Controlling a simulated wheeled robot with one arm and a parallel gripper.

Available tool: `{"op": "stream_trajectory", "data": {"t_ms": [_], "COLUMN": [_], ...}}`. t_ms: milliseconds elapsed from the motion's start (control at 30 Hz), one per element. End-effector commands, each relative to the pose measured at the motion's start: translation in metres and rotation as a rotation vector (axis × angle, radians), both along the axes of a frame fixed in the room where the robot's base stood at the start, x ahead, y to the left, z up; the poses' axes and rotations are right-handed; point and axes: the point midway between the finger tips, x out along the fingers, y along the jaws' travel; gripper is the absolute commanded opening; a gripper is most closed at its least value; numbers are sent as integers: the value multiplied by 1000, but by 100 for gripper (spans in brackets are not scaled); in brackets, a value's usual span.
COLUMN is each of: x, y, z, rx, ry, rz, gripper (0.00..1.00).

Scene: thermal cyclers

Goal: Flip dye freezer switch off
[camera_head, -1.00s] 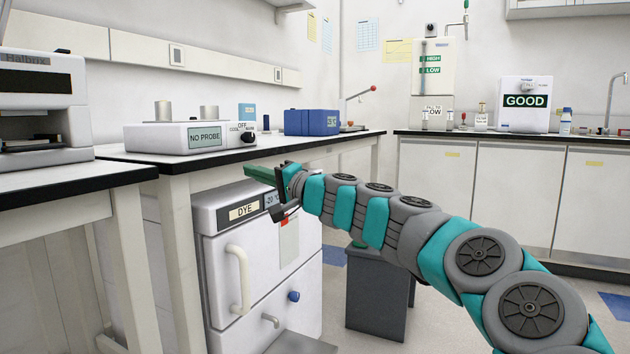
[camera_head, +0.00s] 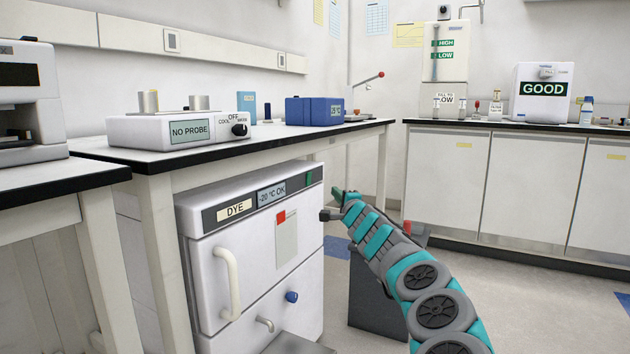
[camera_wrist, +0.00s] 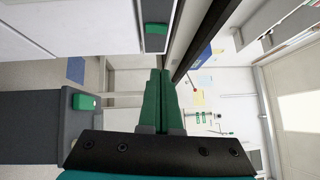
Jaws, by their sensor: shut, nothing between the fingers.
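The dye freezer (camera_head: 255,262) is a white cabinet under the bench, with a "DYE" label and a display (camera_head: 271,194) reading "-20 °C OK". A small green switch (camera_head: 308,178) sits at the right end of its dark top panel. In the wrist view the green switch (camera_wrist: 155,29) shows at the top, on the grey panel edge. My gripper (camera_head: 337,192) is shut and empty, just right of the freezer's front corner and apart from the switch. In the wrist view its green fingers (camera_wrist: 160,75) are together, pointing past the switch. I cannot tell the switch's position.
The bench (camera_head: 265,140) above the freezer holds a "NO PROBE" unit (camera_head: 180,130) and a blue box (camera_head: 314,111). A dark grey cabinet (camera_head: 375,300) stands on the floor right of the freezer. Its top bears a green item (camera_wrist: 85,102). Open floor lies to the right.

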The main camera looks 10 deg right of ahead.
Motion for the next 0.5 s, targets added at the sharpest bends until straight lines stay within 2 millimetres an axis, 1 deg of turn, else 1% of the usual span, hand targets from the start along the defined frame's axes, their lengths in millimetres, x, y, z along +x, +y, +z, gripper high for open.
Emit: {"op": "stream_trajectory", "data": {"t_ms": [233,500], "x": [5,18], "y": [-1,2], "z": [2,4], "rx": [-4,-5], "ry": [0,2], "rz": [-2,-4], "gripper": [0,0]}}
